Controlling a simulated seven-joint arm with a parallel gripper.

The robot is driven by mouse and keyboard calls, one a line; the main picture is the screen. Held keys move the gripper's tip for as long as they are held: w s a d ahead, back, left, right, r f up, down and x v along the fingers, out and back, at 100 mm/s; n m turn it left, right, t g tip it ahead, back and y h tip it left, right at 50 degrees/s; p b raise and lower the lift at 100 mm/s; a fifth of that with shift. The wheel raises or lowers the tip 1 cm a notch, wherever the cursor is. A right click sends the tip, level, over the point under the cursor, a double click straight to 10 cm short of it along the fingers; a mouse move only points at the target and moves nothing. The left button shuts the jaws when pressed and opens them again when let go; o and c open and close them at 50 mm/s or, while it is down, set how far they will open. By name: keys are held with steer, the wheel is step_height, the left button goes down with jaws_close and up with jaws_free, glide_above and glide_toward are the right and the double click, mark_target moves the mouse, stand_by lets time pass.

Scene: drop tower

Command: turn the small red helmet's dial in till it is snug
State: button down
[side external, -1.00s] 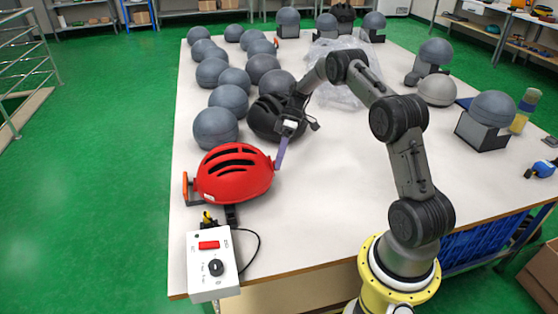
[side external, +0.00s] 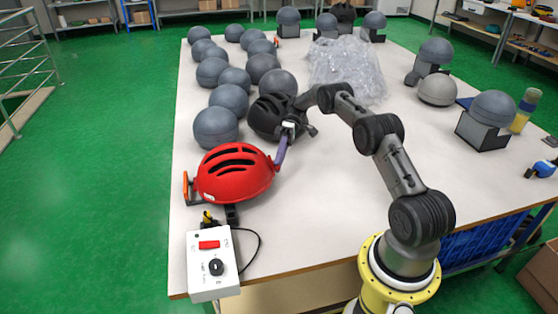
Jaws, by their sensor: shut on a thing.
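The small red helmet (side external: 236,173), with dark vent slots, sits near the left edge of the white table. My gripper (side external: 278,165) is at the helmet's right edge, with its slim purple finger part reaching down to the rim. It is shut on the helmet's dial there; the dial itself is too small and covered to make out. The purple part looks bowed. The helmet rests on a dark support, with an orange piece (side external: 186,186) at its left side.
A black helmet (side external: 262,118) lies just behind my gripper. Several grey balls (side external: 216,127) fill the table's left and back. A white control box (side external: 213,268) with a red switch stands at the front left corner. Clear wrap (side external: 346,65) lies farther back. The table's middle is clear.

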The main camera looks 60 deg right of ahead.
stand_by(0.3)
steer(key=shift+c, duration=2.2)
jaws_free()
steer(key=shift+r, duration=0.1)
steer(key=shift+r, duration=0.25)
step_height(320, 180, up, 3)
steer(key=shift+f, duration=0.15)
steer(key=s+a+r, duration=0.6)
steer(key=s+r, duration=0.3)
steer(key=s, duration=0.3)
steer(key=shift+s+r, duration=0.3)
